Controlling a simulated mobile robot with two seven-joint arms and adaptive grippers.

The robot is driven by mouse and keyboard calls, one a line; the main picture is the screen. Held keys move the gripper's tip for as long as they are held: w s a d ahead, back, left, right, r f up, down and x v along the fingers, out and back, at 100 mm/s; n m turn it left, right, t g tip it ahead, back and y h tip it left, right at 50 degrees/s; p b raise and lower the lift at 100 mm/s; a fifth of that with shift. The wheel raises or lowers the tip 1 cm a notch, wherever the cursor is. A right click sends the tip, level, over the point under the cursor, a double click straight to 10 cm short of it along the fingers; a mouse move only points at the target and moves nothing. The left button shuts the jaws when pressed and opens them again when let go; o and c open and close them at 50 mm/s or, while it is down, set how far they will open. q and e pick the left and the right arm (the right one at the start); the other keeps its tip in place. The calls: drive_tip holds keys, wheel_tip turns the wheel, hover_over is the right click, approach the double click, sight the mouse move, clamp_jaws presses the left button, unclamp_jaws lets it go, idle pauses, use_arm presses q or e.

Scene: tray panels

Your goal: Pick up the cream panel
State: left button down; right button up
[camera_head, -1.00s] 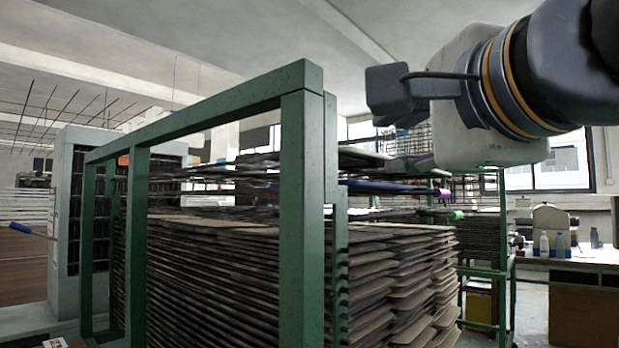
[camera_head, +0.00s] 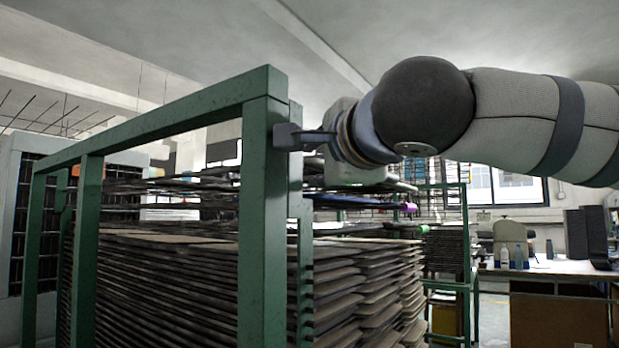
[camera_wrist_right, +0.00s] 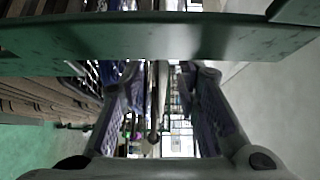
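Tan and greyish panels (camera_head: 345,285) are stacked in many layers inside a green rack. I cannot tell which one, if any, is the cream panel. My right gripper (camera_head: 300,138) is at the rack's upper front corner, beside the green post (camera_head: 262,215), which partly hides its fingers. In the right wrist view its two fingers (camera_wrist_right: 163,85) stand well apart. A thin pale upright edge (camera_wrist_right: 154,105) shows between them; I cannot tell whether it is within reach or touching. My left gripper is not in view.
A green rack bar (camera_wrist_right: 160,40) crosses the right wrist view close in front of the fingers. Thin rods with purple and green ends (camera_head: 408,208) stick out above the stack. A table with bottles (camera_head: 518,257) stands at the back right.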

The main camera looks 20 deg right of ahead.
drive_tip(key=shift+s+r, duration=0.2)
clamp_jaws()
